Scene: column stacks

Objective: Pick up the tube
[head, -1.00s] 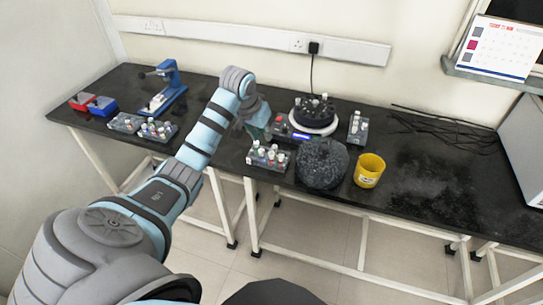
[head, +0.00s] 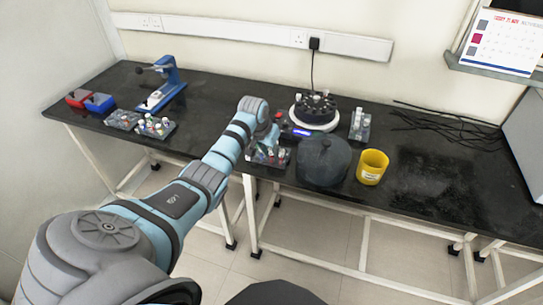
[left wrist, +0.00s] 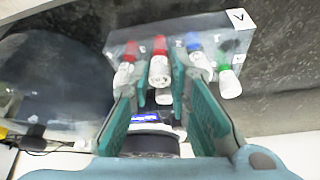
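A grey rack (head: 283,164) with several capped tubes stands near the front edge of the black bench. In the left wrist view the rack (left wrist: 120,38) holds tubes with red, blue and green caps. A red-capped white tube (left wrist: 159,70) shows between the fingers of my left gripper (left wrist: 160,64). The fingers are apart, and I cannot tell whether either touches the tube. In the head view my left gripper (head: 267,150) is down at the rack and partly hides it. My right gripper is not in view.
A dark round lid (head: 323,160) stands just right of the rack, then a yellow cup (head: 371,167). A centrifuge (head: 315,115) is behind. Another small rack (head: 360,125) stands at its right. More racks (head: 155,127) and a blue stand (head: 168,80) are at the left.

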